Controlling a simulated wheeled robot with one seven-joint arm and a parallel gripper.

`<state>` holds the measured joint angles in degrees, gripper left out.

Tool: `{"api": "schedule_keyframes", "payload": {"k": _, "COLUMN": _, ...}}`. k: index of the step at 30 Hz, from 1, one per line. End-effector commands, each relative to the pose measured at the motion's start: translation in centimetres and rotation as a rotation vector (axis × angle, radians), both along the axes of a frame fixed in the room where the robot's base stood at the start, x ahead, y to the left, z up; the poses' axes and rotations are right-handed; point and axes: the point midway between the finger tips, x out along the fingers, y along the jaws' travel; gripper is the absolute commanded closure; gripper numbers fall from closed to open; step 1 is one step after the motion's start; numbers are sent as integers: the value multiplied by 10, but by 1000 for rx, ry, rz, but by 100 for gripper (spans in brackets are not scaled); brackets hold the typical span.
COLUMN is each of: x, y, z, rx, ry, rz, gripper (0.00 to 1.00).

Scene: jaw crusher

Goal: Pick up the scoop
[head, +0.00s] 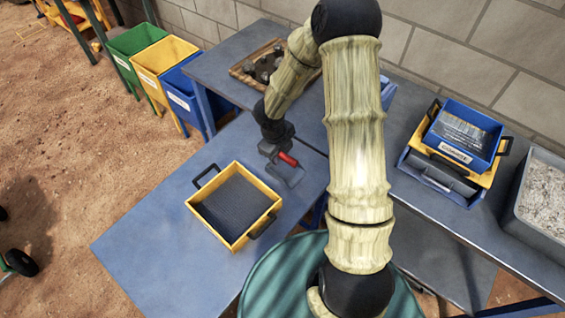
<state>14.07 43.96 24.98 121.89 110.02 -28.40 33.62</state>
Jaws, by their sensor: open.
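The scoop (291,174) lies on the blue table near its right edge, with a grey metal pan and a red handle (289,159). My gripper (269,149) is at the end of my arm, pointing down just above and to the left of the red handle. The jaws are open, and nothing shows held in them. The fingertips are small and partly dark here, so I cannot tell whether they touch the handle.
A yellow sieve tray (247,234) with dark mesh and black handles stands left of the scoop. Green (139,47), yellow (163,60) and blue bins stand behind. Stacked trays (462,135) and a grey tub (543,205) are at right. The table's front left is clear.

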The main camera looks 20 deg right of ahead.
Motion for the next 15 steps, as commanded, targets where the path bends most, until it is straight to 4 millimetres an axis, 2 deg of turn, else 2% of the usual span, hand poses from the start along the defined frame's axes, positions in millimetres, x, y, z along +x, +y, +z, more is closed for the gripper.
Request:
{"api": "schedule_keyframes", "payload": {"k": 1, "x": 1, "y": 0, "z": -9, "rx": 0, "ry": 1, "rz": 3, "gripper": 55}}
{"api": "schedule_keyframes", "payload": {"k": 4, "x": 2, "y": -2, "z": -15, "rx": 0, "ry": 0, "rz": 2, "gripper": 55}}
{"api": "schedule_keyframes", "payload": {"k": 15, "x": 2, "y": -2, "z": -15, "rx": 0, "ry": -1, "rz": 1, "gripper": 55}}
